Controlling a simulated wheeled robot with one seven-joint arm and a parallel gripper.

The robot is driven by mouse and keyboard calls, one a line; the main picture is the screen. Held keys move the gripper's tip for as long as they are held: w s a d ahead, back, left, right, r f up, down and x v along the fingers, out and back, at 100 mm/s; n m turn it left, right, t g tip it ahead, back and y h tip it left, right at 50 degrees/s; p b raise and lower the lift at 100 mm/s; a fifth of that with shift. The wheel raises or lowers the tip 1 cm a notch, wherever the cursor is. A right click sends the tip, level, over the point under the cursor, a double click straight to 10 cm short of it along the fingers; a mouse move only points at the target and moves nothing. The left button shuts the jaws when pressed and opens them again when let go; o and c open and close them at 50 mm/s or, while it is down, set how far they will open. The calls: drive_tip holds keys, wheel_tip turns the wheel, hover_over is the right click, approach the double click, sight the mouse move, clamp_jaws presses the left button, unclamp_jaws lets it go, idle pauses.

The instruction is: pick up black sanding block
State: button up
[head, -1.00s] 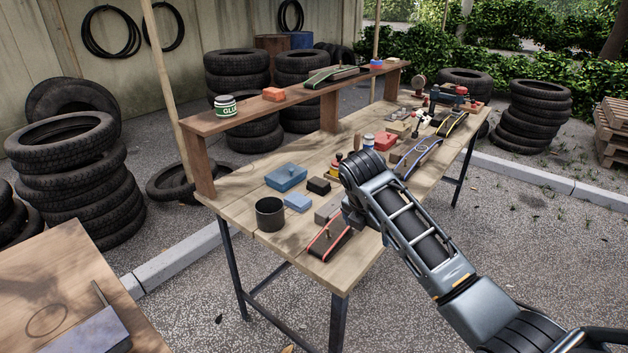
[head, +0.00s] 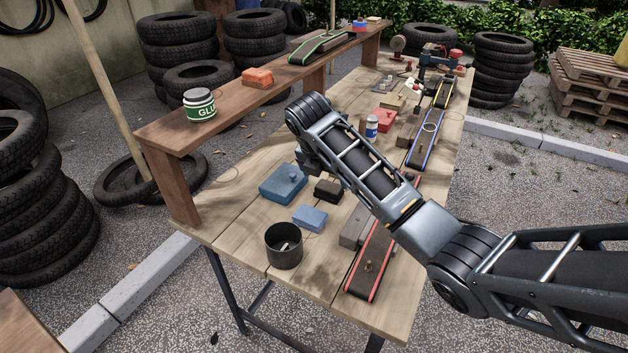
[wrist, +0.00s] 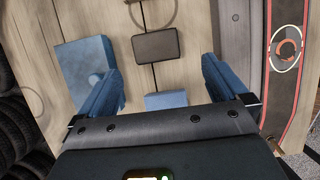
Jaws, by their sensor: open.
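The black sanding block (head: 327,190) lies flat on the wooden workbench, between a blue box with a knob (head: 281,188) and a grey block (head: 355,226). In the wrist view the black sanding block (wrist: 158,46) shows whole, ahead of and roughly centred between the two blue fingers. My gripper (wrist: 158,68) is open and empty, apart from the block. In the head view my forearm and wrist hang over the bench just above the block, and the fingers are mostly hidden.
A lighter blue block (head: 309,217) lies close by; it also shows between the fingers in the wrist view (wrist: 165,100). A dark cup (head: 284,246) stands at the near end. A red-edged sanding belt (head: 366,270) lies right. A raised shelf (head: 225,115) runs along the back.

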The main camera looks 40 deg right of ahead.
sight(328, 187)
drive_tip(key=x, duration=0.7)
drive_tip(key=shift+w+d+f, duration=0.15)
drive_tip(key=shift+w+f, duration=0.15)
drive_tip(key=c, duration=1)
drive_tip(key=shift+r, duration=0.1)
wheel_tip(328, 187, up, 4)
drive_tip(key=shift+f, duration=0.1)
drive_tip(key=s+d+r, duration=0.2)
drive_tip(key=s, duration=0.1)
drive_tip(key=s+d+r, duration=0.2)
drive_tip(key=s, duration=0.1)
drive_tip(key=s+d+r, duration=0.2)
drive_tip(key=s+r, duration=0.1)
drive_tip(key=shift+s+d+b, duration=0.2)
drive_tip(key=shift+d+b, duration=0.15)
drive_tip(key=shift+d, duration=0.05)
